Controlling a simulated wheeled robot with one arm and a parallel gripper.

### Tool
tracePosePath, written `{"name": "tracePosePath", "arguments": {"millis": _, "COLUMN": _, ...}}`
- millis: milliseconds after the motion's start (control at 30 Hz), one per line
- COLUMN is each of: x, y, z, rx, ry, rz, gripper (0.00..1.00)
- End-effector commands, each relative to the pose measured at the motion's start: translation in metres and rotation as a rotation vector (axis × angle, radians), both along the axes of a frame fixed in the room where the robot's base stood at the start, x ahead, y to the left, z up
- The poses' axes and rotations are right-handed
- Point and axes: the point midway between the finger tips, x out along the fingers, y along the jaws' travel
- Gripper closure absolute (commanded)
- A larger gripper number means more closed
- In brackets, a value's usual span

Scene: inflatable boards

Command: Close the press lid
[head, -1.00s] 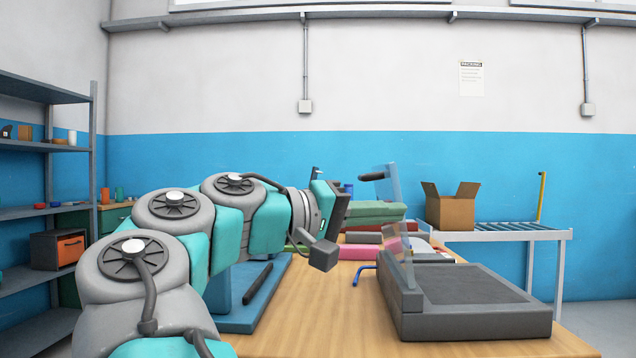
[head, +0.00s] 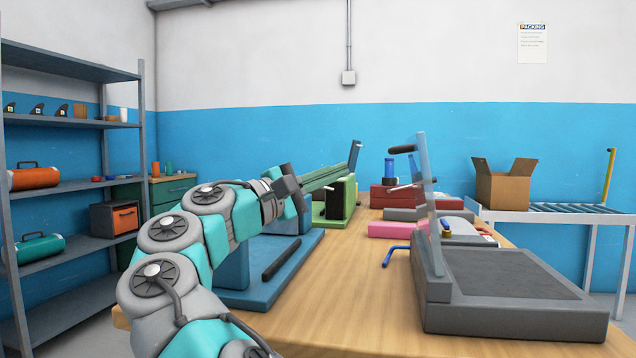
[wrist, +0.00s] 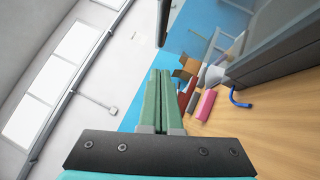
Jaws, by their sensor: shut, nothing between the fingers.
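The press (head: 515,315) is a grey box with a dark flat bed at the right of the table. Its clear lid (head: 428,205) stands nearly upright at the left side of the base, so the press is open. A black handle (head: 403,149) sticks out leftward from the lid's top. My gripper (head: 342,170) has long green fingers, shut and empty, pointing right. It is left of the lid and handle, apart from both in the picture. In the wrist view the fingers (wrist: 158,85) lie together, and part of the clear lid (wrist: 225,42) shows at upper right.
A blue stand (head: 285,285) with a black bar is left of the press. A blue hooked rod (head: 393,255), a pink block (head: 390,230) and a red box (head: 415,197) lie behind on the wooden table (head: 370,300). A cardboard box (head: 503,185) sits on the roller conveyor.

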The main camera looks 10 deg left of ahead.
Motion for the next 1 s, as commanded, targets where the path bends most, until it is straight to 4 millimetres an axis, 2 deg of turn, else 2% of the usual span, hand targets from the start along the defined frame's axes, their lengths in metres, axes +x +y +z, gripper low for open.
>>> {"name": "tracePosePath", "arguments": {"millis": 167, "x": 0.025, "y": -0.027, "z": 0.008, "rx": 0.004, "ry": 0.000, "rz": -0.004, "gripper": 1.00}}
{"name": "tracePosePath", "arguments": {"millis": 500, "x": 0.023, "y": -0.058, "z": 0.021, "rx": 0.002, "ry": -0.002, "rz": -0.003, "gripper": 1.00}}
{"name": "tracePosePath", "arguments": {"millis": 1000, "x": 0.024, "y": -0.064, "z": 0.024, "rx": 0.004, "ry": 0.000, "rz": -0.002, "gripper": 1.00}}
